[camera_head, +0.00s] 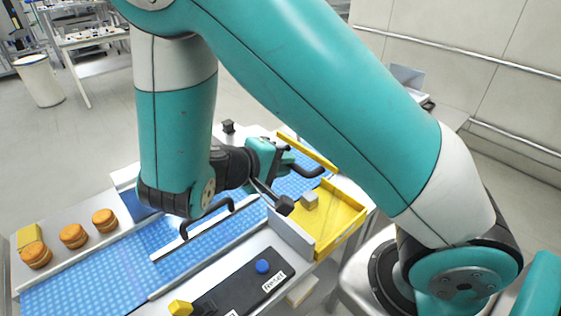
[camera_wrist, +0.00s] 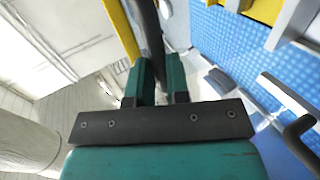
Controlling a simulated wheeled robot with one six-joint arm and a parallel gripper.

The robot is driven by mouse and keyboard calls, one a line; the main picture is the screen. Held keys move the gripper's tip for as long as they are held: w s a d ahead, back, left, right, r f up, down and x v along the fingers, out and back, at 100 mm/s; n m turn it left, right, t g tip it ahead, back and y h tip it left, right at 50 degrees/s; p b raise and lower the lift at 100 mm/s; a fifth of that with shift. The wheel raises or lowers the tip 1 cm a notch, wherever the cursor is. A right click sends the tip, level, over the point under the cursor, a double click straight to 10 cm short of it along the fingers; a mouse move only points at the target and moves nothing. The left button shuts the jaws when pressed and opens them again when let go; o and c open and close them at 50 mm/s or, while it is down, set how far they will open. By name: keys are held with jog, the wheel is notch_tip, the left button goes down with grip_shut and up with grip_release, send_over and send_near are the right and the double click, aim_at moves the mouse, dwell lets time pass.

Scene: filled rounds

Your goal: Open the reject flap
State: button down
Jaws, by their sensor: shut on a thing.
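The reject flap appears to be the narrow yellow panel (camera_head: 310,154) at the far side of the conveyor, beside the yellow tray (camera_head: 347,214). Its yellow edge also shows in the wrist view (camera_wrist: 122,32). My gripper (camera_head: 284,160) is beside this panel, at a black handle (camera_head: 308,171). In the wrist view, my gripper's teal fingers (camera_wrist: 160,85) are shut on a dark bar (camera_wrist: 148,28), which looks like that handle. The panel stands at an angle to the tray. My arm hides part of the conveyor, and the panel's hinge is not clear.
A blue conveyor (camera_head: 95,287) runs past the tray. A black rail handle (camera_head: 207,216) stands over it. Several orange-brown rounds (camera_head: 73,236) lie on the left ledge. A black panel (camera_head: 235,289) with a blue button (camera_head: 262,266) is in front. A pale cube (camera_head: 310,201) lies in the tray.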

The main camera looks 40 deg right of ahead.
jog(key=shift+a+f, duration=0.1)
jog(key=shift+f, duration=0.15)
jog(key=c, duration=1.1)
grip_release()
jog(key=shift+r, duration=0.1)
jog(key=p+v, duration=0.3)
jog(key=v, duration=1.4)
jog(key=shift+w, duration=0.1)
